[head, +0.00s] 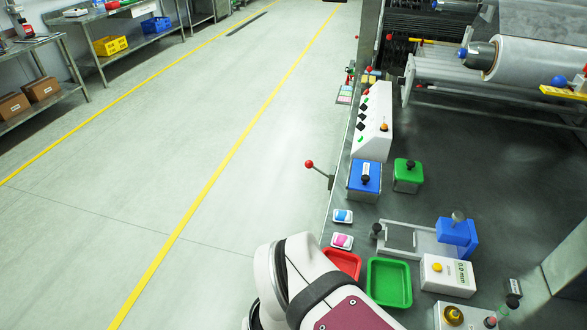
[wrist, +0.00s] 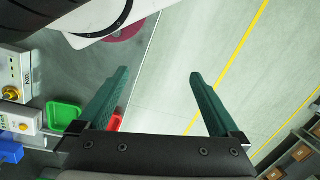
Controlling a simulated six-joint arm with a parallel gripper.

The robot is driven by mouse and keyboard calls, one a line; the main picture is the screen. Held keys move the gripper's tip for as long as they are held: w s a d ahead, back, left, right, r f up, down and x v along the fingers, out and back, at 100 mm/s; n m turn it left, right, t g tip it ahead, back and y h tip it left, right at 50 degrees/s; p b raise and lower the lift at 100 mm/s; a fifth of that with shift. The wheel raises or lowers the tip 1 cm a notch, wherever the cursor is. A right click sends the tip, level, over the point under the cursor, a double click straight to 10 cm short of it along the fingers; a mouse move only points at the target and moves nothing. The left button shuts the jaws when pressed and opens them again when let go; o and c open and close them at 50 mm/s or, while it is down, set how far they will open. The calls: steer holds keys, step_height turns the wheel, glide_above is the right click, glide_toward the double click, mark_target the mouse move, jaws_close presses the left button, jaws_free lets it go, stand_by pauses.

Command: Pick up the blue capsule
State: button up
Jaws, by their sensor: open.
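The blue capsule (head: 341,215) looks like a small blue piece lying in a small white dish near the left edge of the dark bench (head: 322,228). It does not show in the wrist view. My gripper (wrist: 158,74) shows in the wrist view with its two green fingers wide apart and nothing between them. Bench edge and floor lie beyond the fingers. In the head view my arm shows at the bottom, and the gripper is out of sight there.
A pink piece (head: 341,240) lies in a second white dish just below. A red tray (head: 343,262) and a green tray (head: 390,282) stand nearer me. A blue box (head: 364,182), a green box (head: 408,176) and a red-knobbed lever (head: 310,164) are farther back.

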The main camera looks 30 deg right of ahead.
steer(key=w+d+f+n+g+h, duration=0.3)
steer(key=w+d+n+h, duration=0.55)
steer(key=w+d, duration=0.45)
steer(key=n+t+h, duration=0.4)
steer(key=n+h, duration=0.3)
steer(key=n, duration=0.9)
glide_toward(341, 216)
steer(key=x, duration=0.8)
steer(key=shift+d+f, duration=0.1)
steer(key=shift+d, duration=0.2)
steer(key=c, duration=1.4)
